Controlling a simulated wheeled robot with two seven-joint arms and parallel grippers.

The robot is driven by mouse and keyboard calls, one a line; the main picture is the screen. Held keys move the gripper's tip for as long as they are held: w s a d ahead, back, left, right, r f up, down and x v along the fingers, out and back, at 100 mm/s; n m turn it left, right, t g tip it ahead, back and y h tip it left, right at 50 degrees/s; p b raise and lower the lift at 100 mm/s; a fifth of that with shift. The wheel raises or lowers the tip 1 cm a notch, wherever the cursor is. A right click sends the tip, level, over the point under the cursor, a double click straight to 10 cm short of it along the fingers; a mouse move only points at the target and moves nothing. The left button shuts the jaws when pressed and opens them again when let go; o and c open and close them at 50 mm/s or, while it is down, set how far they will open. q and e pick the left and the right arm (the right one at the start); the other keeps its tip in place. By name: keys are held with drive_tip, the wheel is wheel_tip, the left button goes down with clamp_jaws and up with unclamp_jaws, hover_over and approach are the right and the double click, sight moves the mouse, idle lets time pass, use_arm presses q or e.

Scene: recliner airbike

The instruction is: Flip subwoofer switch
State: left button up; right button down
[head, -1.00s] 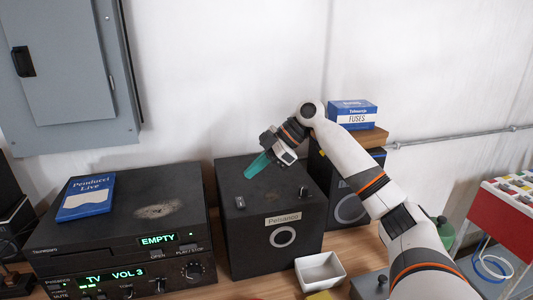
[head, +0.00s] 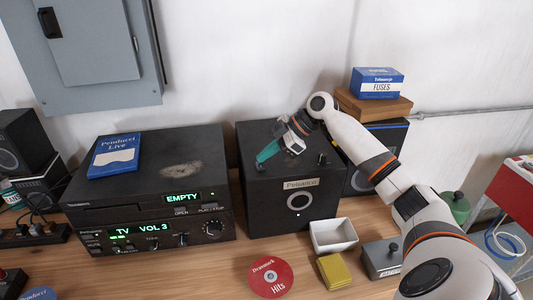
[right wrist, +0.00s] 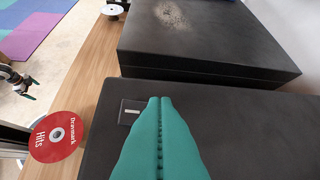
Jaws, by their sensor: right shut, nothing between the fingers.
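The subwoofer (head: 262,212) is a black box with a "Pelsanco" label and a ring on its front. A small switch plate (right wrist: 130,112) with a pale mark lies on its top, just left of my fingertips in the right wrist view. A black knob (head: 322,160) stands on the right of the top. My right gripper (head: 262,157) has teal fingers, shut and empty, pointing down-left at the switch end of the top. It also shows in the right wrist view (right wrist: 160,100). I cannot tell whether the tips touch the switch.
A black stereo unit (head: 100,222) with a blue case (head: 114,156) stands left of the subwoofer. In front are a red disc (head: 270,277), a white bowl (head: 333,236) and a yellow block (head: 334,271). A speaker and a fuse box (head: 377,84) stand behind right.

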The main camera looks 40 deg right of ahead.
drive_tip(key=shift+f, duration=0.1)
drive_tip(key=shift+s+a+f, duration=0.1)
drive_tip(key=shift+s+a, duration=0.05)
